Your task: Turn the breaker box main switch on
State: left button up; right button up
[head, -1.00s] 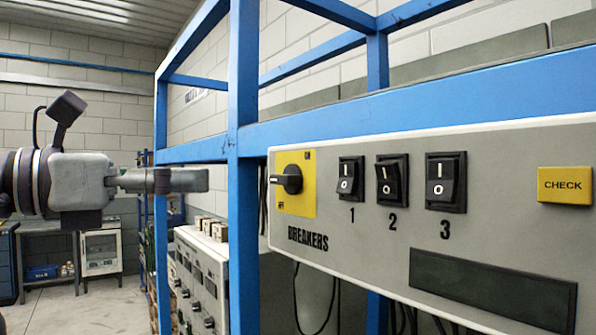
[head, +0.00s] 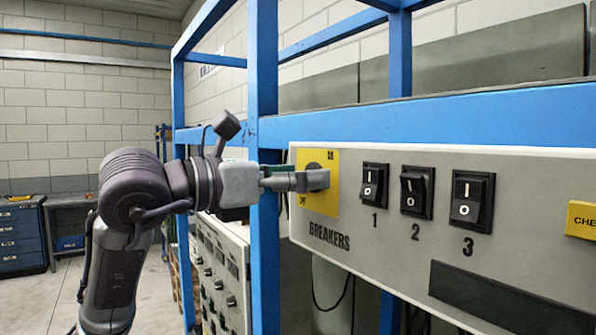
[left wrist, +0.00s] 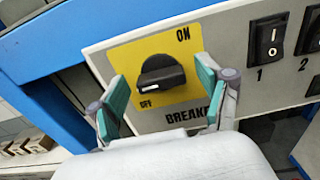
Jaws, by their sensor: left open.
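The main switch is a black rotary knob (left wrist: 162,76) on a yellow plate (left wrist: 145,52) marked ON at upper right and OFF at lower left. In the left wrist view its white mark lies on the left side, near OFF. The plate is at the left end of the grey breaker panel (head: 400,260). My left gripper (head: 318,180) is in front of the knob and hides most of it in the head view. In the left wrist view its fingers (left wrist: 160,98) are open, one on each side of the knob, with visible gaps. My right gripper is not in view.
Black rocker switches numbered 1 (head: 374,185), 2 (head: 416,191) and 3 (head: 472,200) sit right of the knob. A blue frame post (head: 263,90) stands just left of the panel, close behind my left gripper.

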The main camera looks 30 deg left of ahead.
pick_arm(q)
jog(key=shift+c, duration=0.2)
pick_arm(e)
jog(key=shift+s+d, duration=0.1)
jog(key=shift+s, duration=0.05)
pick_arm(q)
jog(key=shift+c, duration=1.4)
jog(key=c, duration=0.8)
jog(key=shift+c, duration=0.2)
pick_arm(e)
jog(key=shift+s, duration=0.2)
pick_arm(q)
jog(key=shift+m, duration=0.3)
jog(key=m, duration=1.7)
jog(key=shift+s+d+f, duration=0.1)
jog(key=shift+d+f, duration=0.05)
jog(key=shift+f, duration=0.05)
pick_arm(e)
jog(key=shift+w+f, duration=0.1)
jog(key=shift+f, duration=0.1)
pick_arm(q)
jog(key=shift+m, duration=0.4)
